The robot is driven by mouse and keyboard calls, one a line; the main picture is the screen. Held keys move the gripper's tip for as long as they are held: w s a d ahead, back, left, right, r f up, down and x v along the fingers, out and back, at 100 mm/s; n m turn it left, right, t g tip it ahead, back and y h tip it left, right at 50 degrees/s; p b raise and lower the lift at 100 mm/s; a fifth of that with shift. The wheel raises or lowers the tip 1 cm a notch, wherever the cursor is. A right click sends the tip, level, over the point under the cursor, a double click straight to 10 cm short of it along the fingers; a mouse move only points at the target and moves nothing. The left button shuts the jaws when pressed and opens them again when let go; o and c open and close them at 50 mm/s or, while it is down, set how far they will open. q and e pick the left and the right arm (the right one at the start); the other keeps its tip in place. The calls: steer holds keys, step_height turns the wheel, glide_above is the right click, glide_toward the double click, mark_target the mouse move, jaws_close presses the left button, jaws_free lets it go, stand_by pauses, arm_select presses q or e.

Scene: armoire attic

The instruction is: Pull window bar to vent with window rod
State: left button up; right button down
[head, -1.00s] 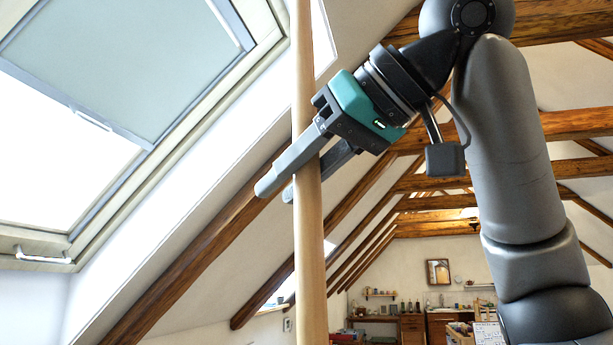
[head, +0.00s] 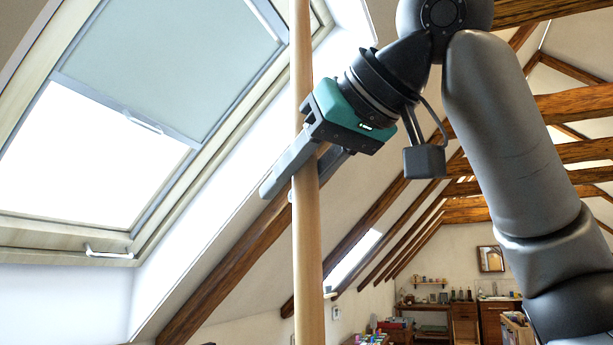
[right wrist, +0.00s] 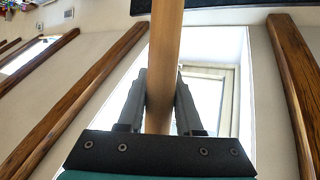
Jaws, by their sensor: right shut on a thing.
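My right gripper (head: 291,182) is shut on the wooden window rod (head: 304,235). The rod stands nearly upright in front of me, and its top and bottom lie outside the head view. In the right wrist view the rod (right wrist: 163,60) runs between the two fingers (right wrist: 158,98). The roof window is at the left, with a grey-blue blind (head: 175,60) over its upper part. A white handle-like bar (head: 108,253) sits on the lower frame. Another pale bar (head: 142,122) is at the blind's lower edge. My left gripper is not in view.
Sloped white ceiling with dark wooden beams (head: 232,262) runs along the right of the window. A second skylight (head: 353,258) is farther back. A counter and cabinets (head: 465,322) stand at the far wall.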

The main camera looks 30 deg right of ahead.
steer(key=shift+w+a+p, duration=3.55)
steer(key=shift+w+a, duration=1.8)
steer(key=shift+w, duration=1.55)
step_height(320, 180, up, 11)
steer(key=s+d+p, duration=0.1)
steer(key=s+p, duration=0.1)
steer(key=p, duration=0.6)
steer(key=shift+d+r+p, duration=0.15)
steer(key=shift+d+p, duration=0.1)
steer(key=shift+p, duration=0.05)
steer(key=shift+f+b, duration=0.35)
steer(key=shift+f, duration=0.05)
steer(key=shift+f+b, duration=0.3)
steer(key=shift+f, duration=0.15)
